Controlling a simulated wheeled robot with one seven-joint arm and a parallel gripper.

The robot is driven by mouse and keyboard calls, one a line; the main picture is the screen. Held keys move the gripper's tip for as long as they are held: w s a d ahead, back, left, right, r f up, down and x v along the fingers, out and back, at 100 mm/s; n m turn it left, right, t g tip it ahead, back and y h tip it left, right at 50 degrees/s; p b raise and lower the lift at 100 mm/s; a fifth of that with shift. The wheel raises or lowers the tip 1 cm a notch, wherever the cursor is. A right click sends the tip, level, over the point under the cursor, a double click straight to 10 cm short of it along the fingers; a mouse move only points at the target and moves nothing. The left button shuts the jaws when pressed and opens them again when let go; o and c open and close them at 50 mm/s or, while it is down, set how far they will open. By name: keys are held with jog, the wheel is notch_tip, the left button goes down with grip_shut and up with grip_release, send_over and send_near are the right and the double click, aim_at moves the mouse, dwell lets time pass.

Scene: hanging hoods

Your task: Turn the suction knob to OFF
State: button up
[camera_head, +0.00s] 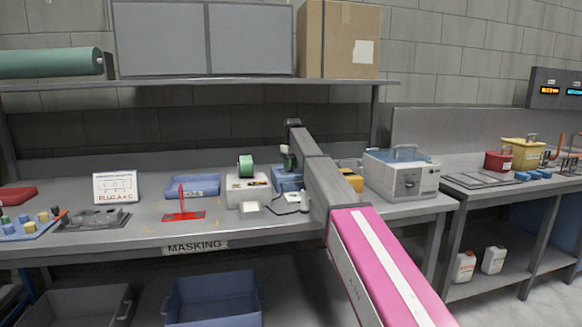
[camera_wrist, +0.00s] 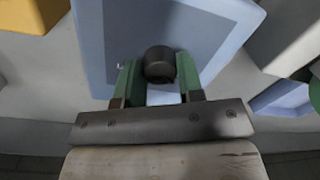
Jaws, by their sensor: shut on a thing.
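A dark round suction knob (camera_wrist: 160,63) sticks out from a light-blue panel (camera_wrist: 208,32) in the wrist view. My gripper (camera_wrist: 159,78) has its two green fingers on either side of the knob and is shut on it. A small pale mark shows on the panel left of the knob, too small to read, and I cannot tell which setting the knob points to. In the head view the blue box (camera_head: 285,183) stands on the bench, partly behind my arm. The knob is hidden there.
Left of the blue box stands a pale tape dispenser (camera_head: 247,190) with a green roll. A blue tray (camera_head: 192,185) and a red stand (camera_head: 183,214) lie further left. A yellow item (camera_head: 352,180) and a white machine (camera_head: 402,176) stand to the right.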

dwell(0.4)
jog(key=o, duration=0.9)
jog(key=shift+r, duration=0.1)
jog(key=r, duration=1)
jog(key=shift+w+d+r, duration=0.2)
jog(key=shift+r, duration=0.15)
